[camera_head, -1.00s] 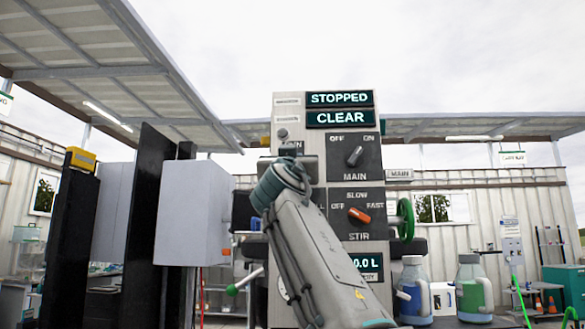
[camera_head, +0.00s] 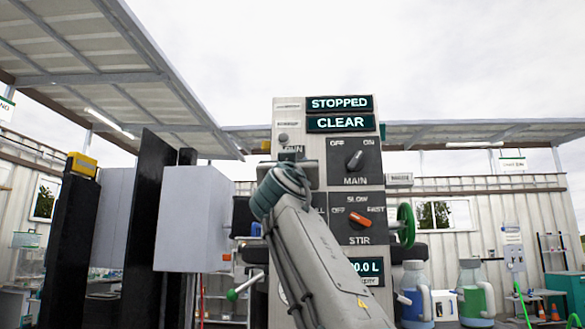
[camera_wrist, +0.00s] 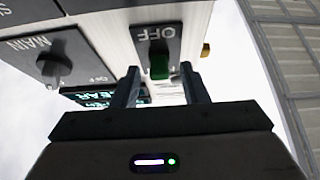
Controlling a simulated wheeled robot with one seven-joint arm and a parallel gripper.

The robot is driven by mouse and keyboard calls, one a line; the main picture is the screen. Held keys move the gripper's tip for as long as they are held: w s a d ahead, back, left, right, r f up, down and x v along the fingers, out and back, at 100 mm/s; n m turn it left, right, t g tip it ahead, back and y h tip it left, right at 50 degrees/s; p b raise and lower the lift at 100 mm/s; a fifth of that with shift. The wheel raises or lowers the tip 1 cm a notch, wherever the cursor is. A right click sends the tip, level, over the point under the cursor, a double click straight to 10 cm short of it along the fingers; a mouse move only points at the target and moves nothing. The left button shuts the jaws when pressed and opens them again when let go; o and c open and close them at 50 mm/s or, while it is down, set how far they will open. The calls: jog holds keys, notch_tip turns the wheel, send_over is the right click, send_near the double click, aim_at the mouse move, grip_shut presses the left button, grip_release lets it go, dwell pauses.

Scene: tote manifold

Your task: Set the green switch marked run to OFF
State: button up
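The green switch (camera_wrist: 159,66) sits on a dark plate with an upside-down OFF label at its upper end in the wrist view. The green lever lies toward the plate end away from that label. My gripper (camera_wrist: 160,78) is open, with one finger on each side of the switch's lower end; I cannot tell whether either finger touches it. In the head view my arm hides the switch, and only part of its small label (camera_head: 291,148) shows on the control panel (camera_head: 286,112). My gripper is not clearly visible there.
The MAIN knob (camera_head: 355,161) and orange STIR knob (camera_head: 359,219) are on the panel's right; MAIN also shows in the wrist view (camera_wrist: 53,67). Displays read STOPPED (camera_head: 340,103) and CLEAR (camera_head: 340,123). A grey box (camera_head: 190,218) stands left, a green handwheel (camera_head: 405,225) right.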

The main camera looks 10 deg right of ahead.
jog(key=b+v, duration=0.7)
jog(key=v, duration=0.6)
jog(key=shift+w, duration=0.2)
jog(key=w+d+f+n+g+y+p, duration=0.2)
jog(key=f+g+p, duration=0.3)
jog(key=f+p, duration=0.4)
jog(key=w+d+f+n+g+y+p, duration=0.15)
jog(key=f+g+p, duration=0.45)
jog(key=f, duration=0.6)
jog(key=s+f+g+y+p, duration=0.4)
jog(key=s+f+g+p, duration=0.5)
jog(key=s+f, duration=1.1)
jog(key=f+p, duration=0.1)
jog(key=p, duration=0.3)
jog(key=shift+s, duration=0.2)
